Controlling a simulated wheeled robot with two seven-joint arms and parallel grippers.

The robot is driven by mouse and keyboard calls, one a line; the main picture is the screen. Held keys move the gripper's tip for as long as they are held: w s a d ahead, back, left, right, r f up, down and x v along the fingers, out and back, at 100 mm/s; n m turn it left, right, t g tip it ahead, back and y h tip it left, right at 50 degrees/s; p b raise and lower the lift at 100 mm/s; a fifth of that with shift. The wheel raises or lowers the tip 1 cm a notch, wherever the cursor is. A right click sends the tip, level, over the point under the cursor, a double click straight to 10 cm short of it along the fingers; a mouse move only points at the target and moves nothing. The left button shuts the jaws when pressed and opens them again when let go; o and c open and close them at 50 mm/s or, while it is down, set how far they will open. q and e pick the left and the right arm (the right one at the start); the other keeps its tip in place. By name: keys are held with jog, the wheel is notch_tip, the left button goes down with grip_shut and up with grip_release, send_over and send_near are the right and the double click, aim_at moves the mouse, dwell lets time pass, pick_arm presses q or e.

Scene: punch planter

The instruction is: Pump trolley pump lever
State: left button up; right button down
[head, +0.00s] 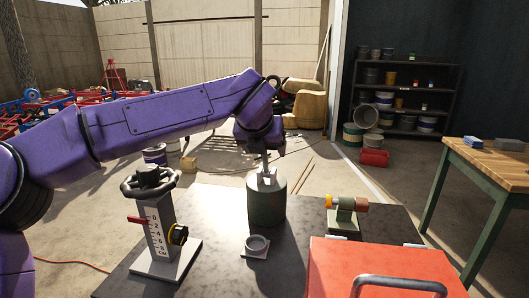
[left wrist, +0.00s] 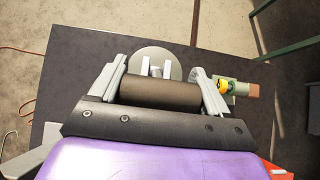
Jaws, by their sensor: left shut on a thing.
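The trolley pump is a dark green cylinder (head: 267,203) standing on the dark trolley top, with a light metal bracket (head: 266,178) on it. Its round top (left wrist: 157,57) also shows in the left wrist view. My left gripper (head: 262,148) is directly above the pump. In the left wrist view, its two fingers (left wrist: 161,86) stand at either end of a dark brown cylindrical lever grip (left wrist: 160,94), and it is shut on this grip. In the head view the grip is largely hidden by my gripper. My right gripper is in neither view.
On the trolley top (head: 215,210) stand a scale post with a black handwheel (head: 152,183), a small ring block (head: 256,246) and a green-and-orange fitting (head: 346,210). A red toolbox (head: 345,262) fills the front right. A wooden workbench (head: 500,165) stands at the right.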

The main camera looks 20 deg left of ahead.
pick_arm(q)
jog(key=shift+s+d+f, duration=0.1)
jog(key=shift+s+f, duration=0.05)
jog(key=shift+f, duration=0.05)
jog(key=o, duration=1.4)
jog(key=shift+s, duration=0.1)
jog(key=shift+r, duration=0.1)
jog(key=shift+s+r, duration=0.2)
jog(key=shift+r, duration=0.1)
jog(key=v, duration=1)
